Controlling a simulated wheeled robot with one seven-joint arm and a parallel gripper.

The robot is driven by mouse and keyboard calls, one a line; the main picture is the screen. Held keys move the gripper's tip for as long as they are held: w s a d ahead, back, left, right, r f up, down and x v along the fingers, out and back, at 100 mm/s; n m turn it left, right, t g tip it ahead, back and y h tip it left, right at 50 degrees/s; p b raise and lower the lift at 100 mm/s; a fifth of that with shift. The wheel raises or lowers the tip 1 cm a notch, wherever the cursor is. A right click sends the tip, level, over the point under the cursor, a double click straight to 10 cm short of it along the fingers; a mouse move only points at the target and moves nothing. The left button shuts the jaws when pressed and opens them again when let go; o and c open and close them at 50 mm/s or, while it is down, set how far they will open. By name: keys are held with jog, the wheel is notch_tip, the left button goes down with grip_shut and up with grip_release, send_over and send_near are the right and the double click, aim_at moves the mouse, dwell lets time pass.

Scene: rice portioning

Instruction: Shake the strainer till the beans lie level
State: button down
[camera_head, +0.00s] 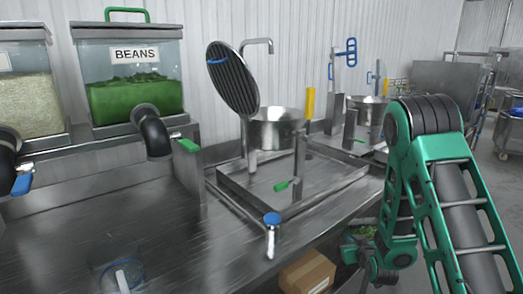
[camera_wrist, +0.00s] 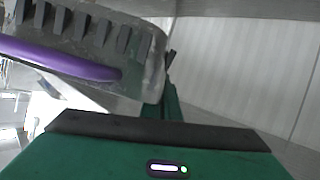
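My gripper (camera_head: 368,258) is at the lower right in the head view, beyond the table's front edge and largely hidden by my green arm. A small patch of green (camera_head: 365,232) shows beside it; I cannot tell whether it is beans. In the wrist view a purple curved bar (camera_wrist: 62,60), like a handle, crosses a grey ridged block (camera_wrist: 140,50) close to the camera. I cannot tell whether the fingers are closed on the bar. No strainer bowl can be made out, so the level of any beans in it is hidden.
A clear dispenser of green beans labelled BEANS (camera_head: 135,95) stands at the back left, next to a pale-grain dispenser (camera_head: 30,105). A steel pot (camera_head: 277,130) with a raised dark round lid (camera_head: 233,80) stands mid-table. A cardboard box (camera_head: 307,272) sits below the table edge.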

jog(key=shift+s+a+f, duration=0.1)
jog(key=shift+s+a, duration=0.05)
jog(key=shift+a, duration=0.3)
jog(key=shift+s+a+f, duration=0.1)
jog(key=shift+s+a, duration=0.05)
jog(key=shift+a, duration=0.3)
dwell(2.8)
